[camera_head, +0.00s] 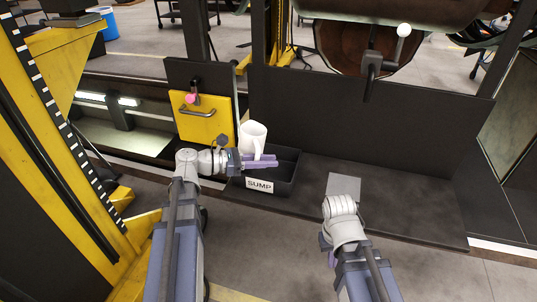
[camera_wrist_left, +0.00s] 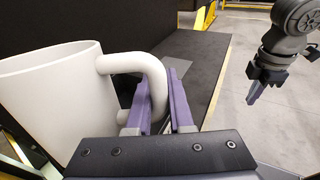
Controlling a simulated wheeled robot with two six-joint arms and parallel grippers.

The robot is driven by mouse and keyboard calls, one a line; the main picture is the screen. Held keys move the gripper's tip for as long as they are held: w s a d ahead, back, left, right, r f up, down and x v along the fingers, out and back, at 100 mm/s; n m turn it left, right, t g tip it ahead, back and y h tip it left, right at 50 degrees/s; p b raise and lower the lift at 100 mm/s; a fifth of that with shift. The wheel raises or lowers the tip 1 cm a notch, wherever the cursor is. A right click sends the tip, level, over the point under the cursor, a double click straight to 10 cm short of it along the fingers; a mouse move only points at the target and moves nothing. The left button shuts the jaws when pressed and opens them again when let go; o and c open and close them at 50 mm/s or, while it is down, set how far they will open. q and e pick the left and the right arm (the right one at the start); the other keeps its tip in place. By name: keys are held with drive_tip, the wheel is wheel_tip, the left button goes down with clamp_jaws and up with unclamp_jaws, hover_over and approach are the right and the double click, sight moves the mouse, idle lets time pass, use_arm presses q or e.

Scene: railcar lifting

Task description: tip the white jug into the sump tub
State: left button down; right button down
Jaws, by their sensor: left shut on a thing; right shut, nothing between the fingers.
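The white jug (camera_head: 251,135) is above the back left part of the black sump tub (camera_head: 287,182), which has a "SUMP" label on its front. The jug looks close to upright, with its open top up. My left gripper (camera_head: 262,161) is shut on the jug's handle. In the left wrist view the jug (camera_wrist_left: 50,100) is at the left, and the purple fingers (camera_wrist_left: 163,95) are at its handle. The jug's contents are hidden. My right gripper (camera_head: 329,258) is shut and empty, low at the right; it also shows in the left wrist view (camera_wrist_left: 256,88).
The tub stands on a dark bench ledge (camera_head: 400,200) with free room to the right. A dark panel (camera_head: 350,115) rises behind it. A yellow plate with a handle (camera_head: 205,122) and a pink knob (camera_head: 190,98) are at the left. A white-knobbed lever (camera_head: 404,30) is above right.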

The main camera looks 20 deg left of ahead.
use_arm(q)
drive_tip(key=a+g+y+p, duration=0.1)
drive_tip(key=y+p, duration=0.2)
drive_tip(key=p, duration=0.1)
drive_tip(key=s+f+g+y+p, duration=0.1)
drive_tip(key=g+y+p, duration=0.1)
drive_tip(key=p, duration=0.2)
drive_tip(key=a+f+g+y+p, duration=0.1)
drive_tip(key=y+p, duration=0.2)
drive_tip(key=p, duration=0.1)
drive_tip(key=shift+s+a+g+y, duration=0.2)
drive_tip(key=shift+a+g+y, duration=0.1)
drive_tip(key=shift+a, duration=0.05)
drive_tip(key=g+y+p, duration=0.1)
drive_tip(key=p, duration=0.1)
drive_tip(key=r+y+p, duration=0.1)
drive_tip(key=y+p, duration=0.1)
drive_tip(key=shift+a+g, duration=0.1)
drive_tip(key=shift+g, duration=0.3)
drive_tip(key=shift+r+g+y+p, duration=0.25)
drive_tip(key=shift+y+p, duration=0.1)
drive_tip(key=shift+y, duration=0.25)
drive_tip(key=shift+r+g+y+p, duration=0.15)
drive_tip(key=shift+g+y+p, duration=0.15)
drive_tip(key=shift+y, duration=0.3)
drive_tip(key=shift+r+g+y, duration=0.35)
drive_tip(key=shift+g+y, duration=0.2)
drive_tip(key=shift+y, duration=0.45)
idle(2.1)
